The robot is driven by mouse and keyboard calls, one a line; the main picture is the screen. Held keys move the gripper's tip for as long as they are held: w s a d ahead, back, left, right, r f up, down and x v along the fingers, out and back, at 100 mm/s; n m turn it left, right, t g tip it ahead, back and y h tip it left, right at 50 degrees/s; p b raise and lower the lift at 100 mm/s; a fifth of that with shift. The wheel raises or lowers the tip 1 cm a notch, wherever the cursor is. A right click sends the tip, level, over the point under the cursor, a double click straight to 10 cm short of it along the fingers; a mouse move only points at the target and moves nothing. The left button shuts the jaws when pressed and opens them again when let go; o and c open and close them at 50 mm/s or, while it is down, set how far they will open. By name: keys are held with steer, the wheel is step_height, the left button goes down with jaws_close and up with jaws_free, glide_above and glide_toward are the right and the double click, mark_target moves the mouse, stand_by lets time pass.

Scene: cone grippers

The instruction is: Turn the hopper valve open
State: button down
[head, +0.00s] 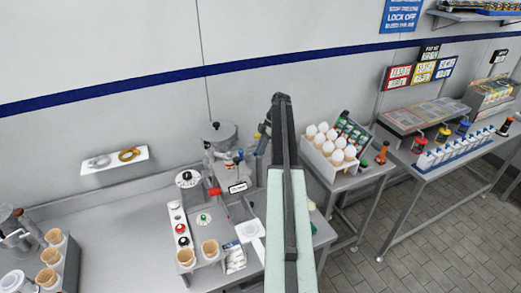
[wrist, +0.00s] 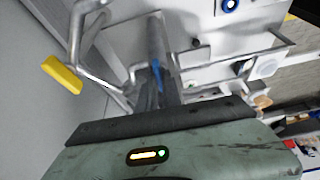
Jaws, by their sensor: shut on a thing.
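The steel hopper (head: 218,140) stands against the wall at the back of the counter, left of my arm. My gripper shows in the wrist view (wrist: 157,84), pointing away from the camera, with its fingers closed together. A narrow blue piece (wrist: 158,72) shows between them; it looks like the valve's handle, but most of it is hidden. Bent metal tubing (wrist: 88,45) with a yellow grip (wrist: 62,74) is left of the fingers and apart from them. In the head view my arm hides the gripper and most of what it holds.
A red-tipped part (head: 214,191) and cone holders (head: 210,249) stand on the counter below the hopper. A wall shelf (head: 114,167) is to the left. A box of white round tops (head: 337,147) stands right of my arm. The counter's left middle is clear.

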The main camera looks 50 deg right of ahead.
steer(key=shift+n, duration=0.3)
stand_by(0.4)
steer(key=c, duration=1.5)
jaws_free()
steer(key=p+v, duration=0.7)
steer(key=shift+d+r, duration=0.2)
steer(key=shift+r, duration=0.15)
